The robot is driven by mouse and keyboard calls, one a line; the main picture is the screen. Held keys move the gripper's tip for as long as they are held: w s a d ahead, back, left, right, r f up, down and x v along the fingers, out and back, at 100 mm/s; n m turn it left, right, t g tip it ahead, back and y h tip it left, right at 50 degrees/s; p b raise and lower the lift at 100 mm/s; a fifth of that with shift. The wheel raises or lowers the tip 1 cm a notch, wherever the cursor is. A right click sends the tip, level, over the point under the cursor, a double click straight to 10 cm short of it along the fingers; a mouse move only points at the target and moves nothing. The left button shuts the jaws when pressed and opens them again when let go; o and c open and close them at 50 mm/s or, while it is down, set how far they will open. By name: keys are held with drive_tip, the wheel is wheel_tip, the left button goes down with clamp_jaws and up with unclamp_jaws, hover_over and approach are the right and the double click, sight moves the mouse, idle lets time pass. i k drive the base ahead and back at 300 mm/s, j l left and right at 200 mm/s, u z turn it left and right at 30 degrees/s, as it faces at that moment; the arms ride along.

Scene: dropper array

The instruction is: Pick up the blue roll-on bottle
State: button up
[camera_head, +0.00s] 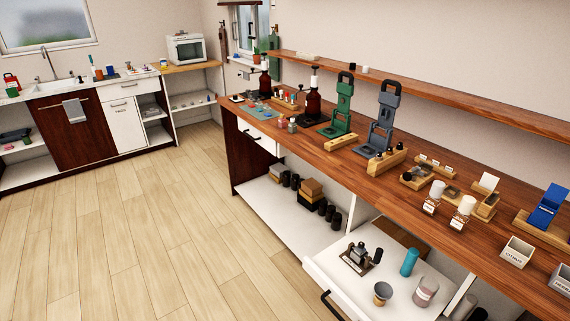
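No small bottle is clearly recognisable as the blue roll-on bottle. A teal-blue cylinder (409,263) stands in the open lower drawer, but I cannot tell whether it is a roll-on bottle. Small pinkish and grey bottles (292,125) stand near the front edge of the wooden counter (350,172), beside a teal mat (257,112); they are too small to tell apart. My gripper is not in view.
The open drawer (318,275) juts out over the floor and also holds a moka pot and two cups. Green (342,108) and grey (384,122) presses, labelled jars and a blue device (548,208) stand on the counter. The wooden floor (150,235) at left is clear.

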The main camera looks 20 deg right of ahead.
sight(360, 252)
drive_tip(key=i+l, duration=0.15)
drive_tip(key=i, duration=0.3)
drive_tip(key=i+l, duration=0.15)
drive_tip(key=i, duration=0.3)
drive_tip(key=i+l, duration=0.1)
drive_tip(key=i, duration=0.35)
